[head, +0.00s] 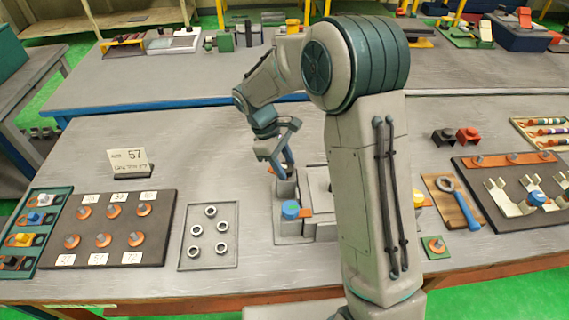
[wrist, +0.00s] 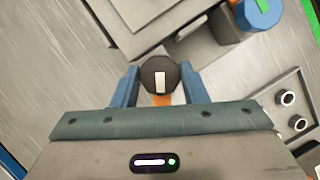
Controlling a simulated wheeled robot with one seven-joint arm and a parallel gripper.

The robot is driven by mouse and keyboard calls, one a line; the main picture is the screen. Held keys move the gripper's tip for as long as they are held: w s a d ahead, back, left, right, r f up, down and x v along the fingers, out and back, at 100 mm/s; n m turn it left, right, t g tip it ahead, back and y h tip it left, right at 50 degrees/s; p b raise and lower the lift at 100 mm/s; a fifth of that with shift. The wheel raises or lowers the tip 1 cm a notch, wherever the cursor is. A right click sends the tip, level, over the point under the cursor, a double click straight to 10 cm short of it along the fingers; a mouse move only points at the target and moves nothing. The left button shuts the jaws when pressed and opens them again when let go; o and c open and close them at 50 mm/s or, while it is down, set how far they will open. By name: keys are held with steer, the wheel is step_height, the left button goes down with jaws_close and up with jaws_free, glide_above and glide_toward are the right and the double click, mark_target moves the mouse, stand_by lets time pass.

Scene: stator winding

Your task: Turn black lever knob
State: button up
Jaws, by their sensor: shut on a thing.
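The black lever knob (wrist: 160,75) is a round dark cap with a white mark on its top, seen from above in the wrist view. My gripper (wrist: 159,85) has its two blue fingers on either side of the knob and is shut on it. An orange part shows just below the knob between the fingers. In the head view my gripper (head: 285,168) points down at the left part of the grey fixture (head: 292,228). The knob itself is mostly hidden there by the fingers.
A blue knob (head: 291,209) stands close by on the fixture. A plate with several metal rings (head: 209,236) lies to the left, and a board of orange-based pegs (head: 108,228) lies beyond it. A blue-handled wrench (head: 460,203) lies to the right. Bare table shows left of the fixture.

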steer(key=n, duration=0.1)
steer(key=n+t, duration=0.1)
steer(key=n, duration=0.3)
steer(key=shift+s+f+t+h, duration=0.2)
steer(key=shift+s+t+h, duration=0.1)
steer(key=shift+t, duration=0.1)
steer(key=shift+a, duration=0.1)
steer(key=o, duration=1)
steer(key=shift+w+r, duration=0.1)
steer(key=shift+a+r, duration=0.15)
steer(key=shift+r, duration=0.15)
steer(key=v, duration=0.6)
steer(key=b+v, duration=0.1)
steer(key=v, duration=0.6)
